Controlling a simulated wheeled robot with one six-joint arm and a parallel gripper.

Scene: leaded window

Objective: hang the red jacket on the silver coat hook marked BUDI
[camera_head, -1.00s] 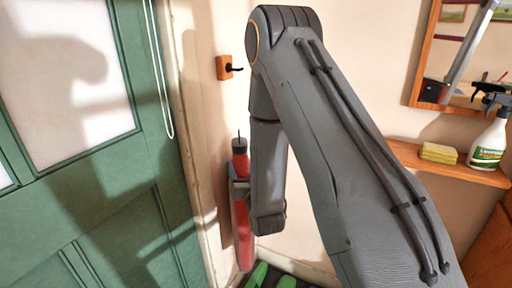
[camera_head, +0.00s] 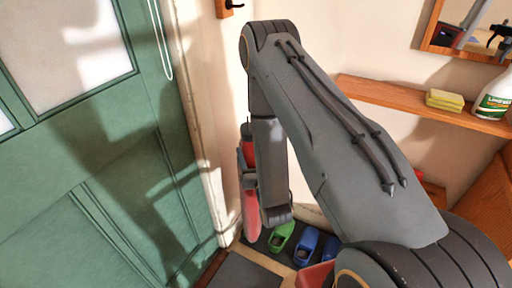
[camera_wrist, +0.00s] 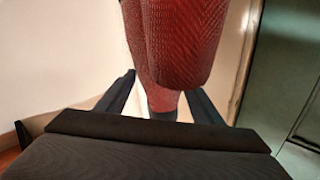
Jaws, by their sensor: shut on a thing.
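My gripper shows in the wrist view (camera_wrist: 160,100), its two dark fingers on either side of a red textured cloth, the red jacket (camera_wrist: 175,45). It is shut on the jacket. In the head view the jacket (camera_head: 249,205) is a narrow red shape hanging beside my arm's end, close to the wall and the green door; my arm hides part of it. A dark coat hook on a wooden block (camera_head: 223,8) is cut by the top edge, above the jacket. I see no silver hook and no BUDI marking.
A green door (camera_head: 100,170) fills the left. A wooden shelf (camera_head: 385,93) on the right wall holds a yellow sponge (camera_head: 445,100) and a spray bottle (camera_head: 494,100), below a framed mirror (camera_head: 432,40). Green clogs (camera_head: 282,235) and blue clogs (camera_head: 306,245) stand on the floor.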

